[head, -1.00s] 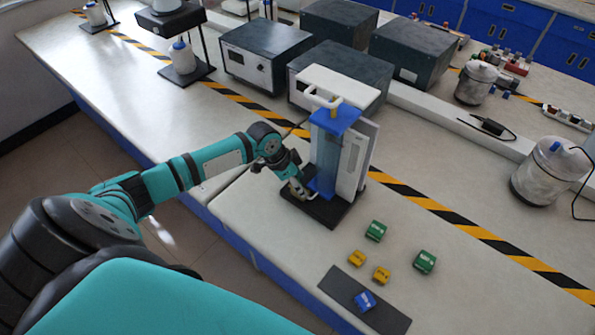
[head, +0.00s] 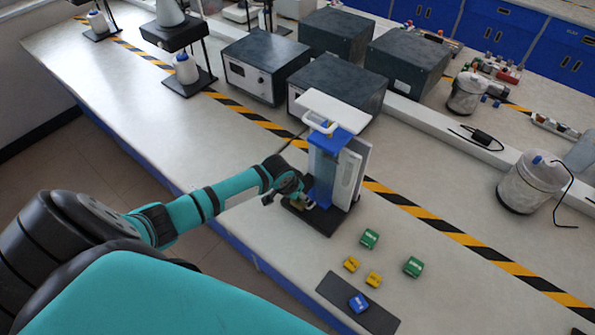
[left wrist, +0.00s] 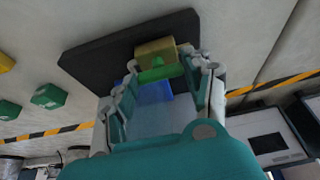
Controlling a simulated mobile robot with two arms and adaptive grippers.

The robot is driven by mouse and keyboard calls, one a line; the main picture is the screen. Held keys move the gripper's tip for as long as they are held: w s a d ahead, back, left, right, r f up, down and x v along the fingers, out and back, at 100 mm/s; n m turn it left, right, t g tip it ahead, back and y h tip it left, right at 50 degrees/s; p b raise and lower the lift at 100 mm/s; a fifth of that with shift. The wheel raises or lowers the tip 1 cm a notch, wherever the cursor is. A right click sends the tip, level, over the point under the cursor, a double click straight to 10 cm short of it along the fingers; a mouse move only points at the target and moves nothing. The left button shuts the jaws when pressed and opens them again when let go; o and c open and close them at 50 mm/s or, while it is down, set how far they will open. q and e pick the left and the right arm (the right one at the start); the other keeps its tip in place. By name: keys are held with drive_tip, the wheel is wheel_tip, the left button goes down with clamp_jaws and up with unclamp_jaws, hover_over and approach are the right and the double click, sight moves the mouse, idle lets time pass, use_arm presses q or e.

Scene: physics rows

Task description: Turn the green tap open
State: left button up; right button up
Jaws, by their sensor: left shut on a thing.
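The green tap (left wrist: 158,73) shows in the left wrist view as a green bar on a brass-coloured block (left wrist: 155,50), above the black base plate. My left gripper (left wrist: 170,70) has a finger on each side of the green bar and is shut on it. In the head view my left gripper (head: 303,200) is low at the left side of the blue and white stand (head: 325,165), which stands upright on its black base (head: 322,221). The tap is mostly hidden there by the gripper. My right gripper is not in view.
Small green blocks (head: 413,267) and yellow blocks (head: 373,280) lie in front of the stand. A blue block (head: 358,303) lies on a dark mat (head: 383,320). Dark boxes (head: 335,88) stand close behind.

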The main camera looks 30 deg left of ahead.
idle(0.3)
use_arm(q)
drive_tip(key=o, duration=1.2)
drive_tip(key=v, duration=1.2)
